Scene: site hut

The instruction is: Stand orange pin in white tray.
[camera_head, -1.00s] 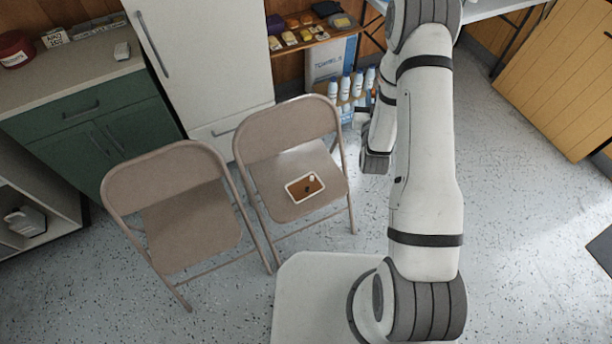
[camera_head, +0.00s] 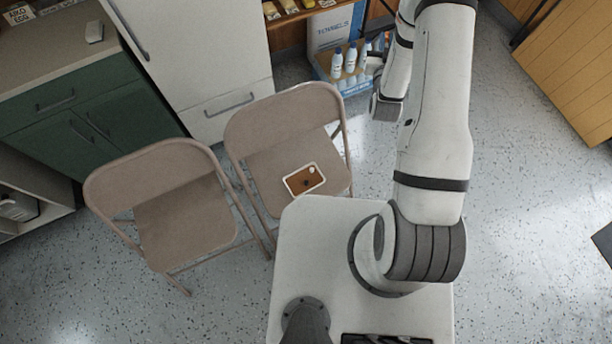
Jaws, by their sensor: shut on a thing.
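The white tray (camera_head: 298,171) lies on the seat of the right-hand folding chair (camera_head: 262,172). It has a pale rim and a brown inside, with a small white round thing near its far edge and a dark spot near its middle. My gripper (camera_head: 375,62) is small and partly hidden by my wrist, beyond and to the right of the tray, in front of the shelf. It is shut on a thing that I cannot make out. I do not see an orange pin anywhere in view.
A second folding chair (camera_head: 185,225) stands left of the tray's chair. White bottles (camera_head: 350,60) in a blue box stand near my gripper. A white fridge (camera_head: 200,50) and green cabinet (camera_head: 75,120) are behind the chairs.

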